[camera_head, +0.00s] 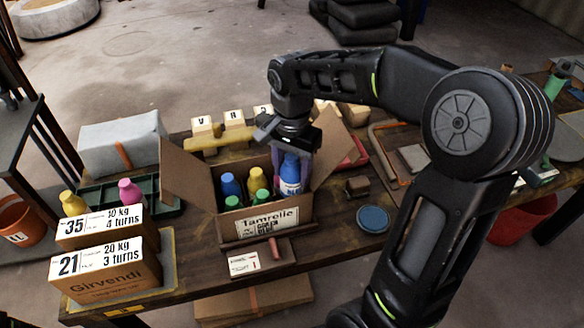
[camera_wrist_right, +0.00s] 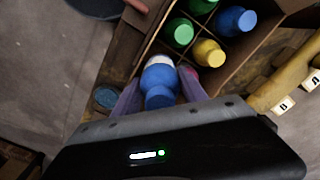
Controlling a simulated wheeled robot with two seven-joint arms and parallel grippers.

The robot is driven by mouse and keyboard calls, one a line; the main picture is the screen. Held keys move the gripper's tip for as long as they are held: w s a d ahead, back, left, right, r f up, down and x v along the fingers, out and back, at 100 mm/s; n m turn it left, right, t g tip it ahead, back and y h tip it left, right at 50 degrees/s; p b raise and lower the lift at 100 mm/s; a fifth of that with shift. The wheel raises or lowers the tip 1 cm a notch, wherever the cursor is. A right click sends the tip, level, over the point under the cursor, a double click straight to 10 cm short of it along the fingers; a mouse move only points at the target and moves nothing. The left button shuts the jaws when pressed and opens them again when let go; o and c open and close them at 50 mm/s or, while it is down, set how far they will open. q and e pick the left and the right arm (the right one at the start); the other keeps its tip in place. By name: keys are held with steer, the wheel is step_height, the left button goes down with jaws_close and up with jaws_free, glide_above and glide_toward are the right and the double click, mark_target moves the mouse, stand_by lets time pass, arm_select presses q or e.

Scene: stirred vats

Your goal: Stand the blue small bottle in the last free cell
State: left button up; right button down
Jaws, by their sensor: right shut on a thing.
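The blue small bottle (camera_head: 290,172) has a white label band and is held roughly upright at the right end of the open cardboard box (camera_head: 226,222). My right gripper (camera_head: 291,160) is shut on it, with a purple finger on each side; the bottle (camera_wrist_right: 160,78) also shows between the fingers in the wrist view. Its base is hidden, so I cannot tell how deep it sits. The box's dividers (camera_wrist_right: 222,62) form cells holding another blue bottle (camera_head: 230,184), a yellow bottle (camera_head: 257,180) and green bottles (camera_head: 262,197). My left gripper is not in view.
Box flaps stand up left (camera_head: 187,178) and right (camera_head: 329,150). Lettered blocks (camera_head: 234,119) stand behind. Weight-marked cartons (camera_head: 105,270), a yellow bottle (camera_head: 72,203) and a pink bottle (camera_head: 129,191) are at left. A round blue lid (camera_head: 373,219) lies right.

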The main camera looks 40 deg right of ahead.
mark_target(292, 156)
steer(key=shift+f, duration=0.25)
stand_by(0.3)
steer(key=shift+f+b, duration=0.65)
steer(key=c, duration=0.6)
jaws_free()
steer(key=shift+o, duration=0.2)
step_height(292, 156, up, 10)
steer(key=p, duration=0.8)
